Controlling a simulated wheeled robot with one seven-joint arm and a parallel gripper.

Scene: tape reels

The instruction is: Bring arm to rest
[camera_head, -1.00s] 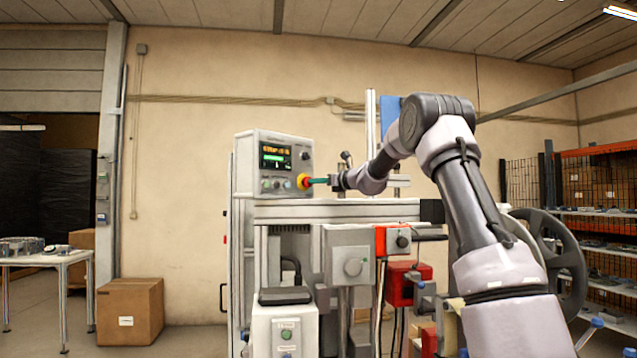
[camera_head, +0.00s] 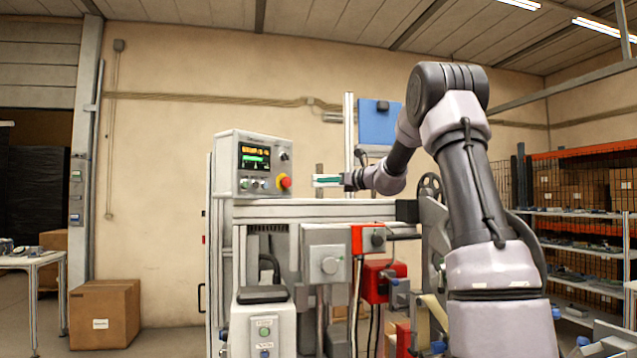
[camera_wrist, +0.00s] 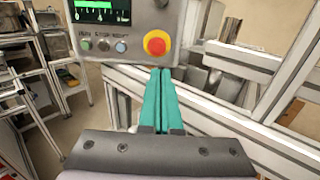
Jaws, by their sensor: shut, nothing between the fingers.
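My gripper (camera_head: 327,180) is at the end of my raised arm, to the right of the control panel (camera_head: 254,163) in the head view. A gap shows between its fingertips and the panel's red button with a yellow collar (camera_head: 284,182). In the wrist view my gripper's two green fingers (camera_wrist: 161,72) lie side by side, shut and empty. The red button (camera_wrist: 157,43) appears just beyond the fingertips there. The panel (camera_wrist: 125,30) has a lit screen and several small buttons below it.
A machine frame (camera_head: 310,210) stands below my forearm, with a grey box (camera_head: 324,262) and a red box (camera_head: 376,281) on its front. A cardboard box (camera_head: 104,313) is on the floor at left. Shelves (camera_head: 580,215) stand at right. The air above the panel is clear.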

